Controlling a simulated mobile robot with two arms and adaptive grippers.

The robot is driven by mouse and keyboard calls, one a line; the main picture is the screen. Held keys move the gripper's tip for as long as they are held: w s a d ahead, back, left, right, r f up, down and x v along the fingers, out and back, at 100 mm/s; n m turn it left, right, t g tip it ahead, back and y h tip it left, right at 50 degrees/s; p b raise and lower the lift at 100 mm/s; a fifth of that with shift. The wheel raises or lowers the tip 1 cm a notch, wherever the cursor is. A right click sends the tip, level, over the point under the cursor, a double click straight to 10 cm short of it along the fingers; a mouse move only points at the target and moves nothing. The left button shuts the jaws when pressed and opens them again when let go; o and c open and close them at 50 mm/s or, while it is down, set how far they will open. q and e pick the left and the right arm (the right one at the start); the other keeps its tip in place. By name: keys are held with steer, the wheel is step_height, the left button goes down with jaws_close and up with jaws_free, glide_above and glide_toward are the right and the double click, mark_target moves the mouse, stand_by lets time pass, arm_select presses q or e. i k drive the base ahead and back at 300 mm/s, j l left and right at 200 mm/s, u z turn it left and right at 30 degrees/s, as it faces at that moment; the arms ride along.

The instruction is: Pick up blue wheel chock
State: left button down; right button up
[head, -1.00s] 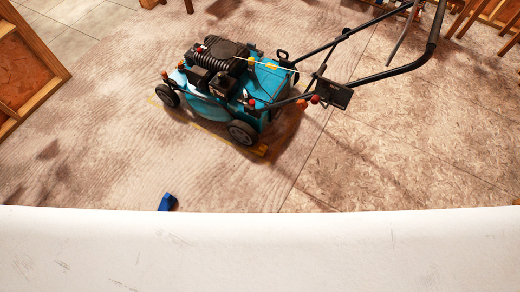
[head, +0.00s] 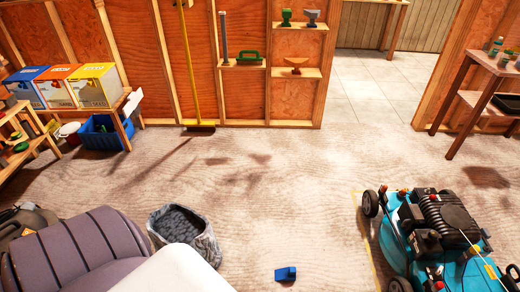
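The blue wheel chock (head: 286,274) lies on the floor at the bottom middle of the head view. It is a small blue block, apart from the mower and the grey sack. Neither of my grippers shows in the head view.
A teal mower (head: 440,235) stands at the right. An open grey sack (head: 209,240) and a dark ribbed seat-like thing (head: 75,252) are at lower left. A blue crate (head: 98,133) stands by the left wall. A workbench (head: 484,85) is at far right. The middle floor is clear.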

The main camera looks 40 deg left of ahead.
mark_target(288, 274)
steer(key=u, duration=0.85)
